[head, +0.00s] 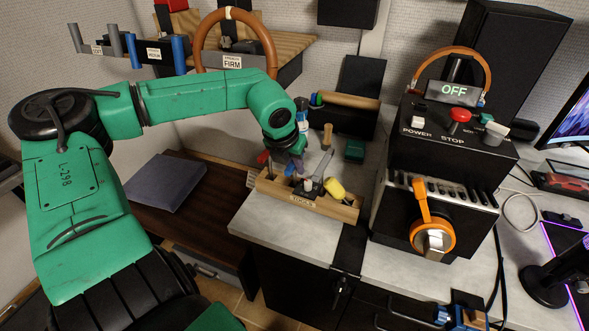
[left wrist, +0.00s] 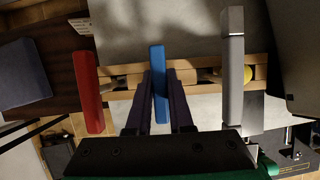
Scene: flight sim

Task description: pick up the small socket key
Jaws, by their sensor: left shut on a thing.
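My left gripper (head: 291,163) reaches down over the wooden tool rack (head: 307,202) marked TOOLS. In the left wrist view the gripper (left wrist: 160,78) has its two dark fingers on either side of a blue bar-shaped handle (left wrist: 158,56) and is shut on it. The handle stands over the rack, between a red handle (left wrist: 88,90) and a grey handle (left wrist: 232,70). Its lower end is hidden, so I cannot tell whether it is clear of the rack. No label shows which tool is the small socket key. My right gripper is not in view.
A yellow-handled tool (head: 335,189) stands at the rack's right. The black control box (head: 450,140) with an OFF display stands farther right on the grey worktop (head: 270,225). A shelf with an orange-brown wheel (head: 235,40) is behind my arm.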

